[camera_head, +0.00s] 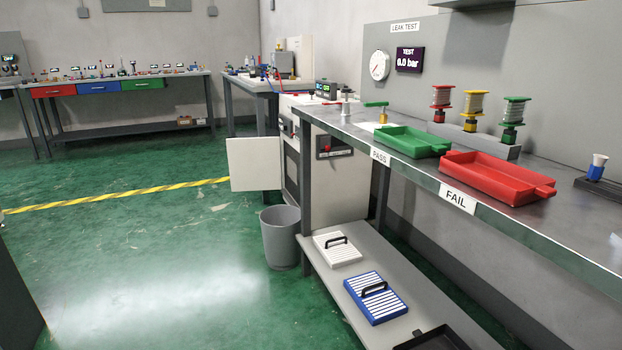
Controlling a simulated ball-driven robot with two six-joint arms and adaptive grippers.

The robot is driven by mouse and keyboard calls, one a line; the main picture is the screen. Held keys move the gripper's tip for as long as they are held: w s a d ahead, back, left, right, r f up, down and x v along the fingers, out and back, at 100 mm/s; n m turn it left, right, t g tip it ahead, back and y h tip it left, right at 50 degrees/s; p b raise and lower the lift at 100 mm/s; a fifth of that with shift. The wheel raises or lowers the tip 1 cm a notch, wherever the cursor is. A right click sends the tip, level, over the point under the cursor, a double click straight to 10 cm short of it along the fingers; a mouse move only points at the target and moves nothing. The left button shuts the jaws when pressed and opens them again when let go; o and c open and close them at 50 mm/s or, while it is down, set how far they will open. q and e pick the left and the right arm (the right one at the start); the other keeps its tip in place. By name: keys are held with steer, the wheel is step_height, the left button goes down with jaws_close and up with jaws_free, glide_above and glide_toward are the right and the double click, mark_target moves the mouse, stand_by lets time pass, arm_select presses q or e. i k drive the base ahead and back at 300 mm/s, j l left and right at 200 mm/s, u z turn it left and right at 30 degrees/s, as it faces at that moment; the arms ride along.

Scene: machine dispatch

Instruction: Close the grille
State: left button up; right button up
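Two slatted panels with black handles lie flat on the lower shelf of the bench: a white one (327,254) and a blue-framed one with white slats (386,304). I cannot tell whether either is the grille. A grey cabinet (342,188) stands at the bench's far end. A plain pale panel (254,164), which looks like its door, stands out to the left, swung open. No slats can be made out on it. Neither of my grippers is in view.
The bench (465,181) carries a green tray (409,146) and a red tray (480,182). A grey bin (280,242) stands on the floor below the open panel. The green floor to the left is clear, crossed by yellow tape (120,195). A dark tray (433,341) lies on the lower shelf.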

mark_target(255, 163)
steer(key=i+j+u, duration=0.35)
steer(key=i, duration=0.3)
steer(key=i+j+u, duration=0.35)
steer(key=i, duration=0.35)
steer(key=i+u, duration=0.3)
steer(key=i, duration=0.4)
steer(key=i+j+u, duration=0.1)
steer(key=i, duration=1.15)
steer(key=i+j, duration=0.15)
steer(key=i, duration=1.85)
steer(key=i+j+z, duration=0.15)
steer(key=i, duration=0.6)
steer(key=i+z, duration=0.55)
steer(key=z, duration=0.25)
steer(key=i+j+z, duration=0.25)
steer(key=z, duration=0.15)
steer(key=i+z, duration=0.15)
steer(key=z, duration=0.25)
steer(key=i+z, duration=0.15)
steer(key=z, duration=0.3)
steer(key=i+j+z, duration=0.1)
steer(key=z, duration=0.3)
steer(key=i+j+z, duration=0.15)
steer(key=z, duration=0.3)
steer(key=i+j+z, duration=0.1)
steer(key=z, duration=0.3)
steer(key=j+z, duration=0.25)
steer(key=z, duration=0.2)
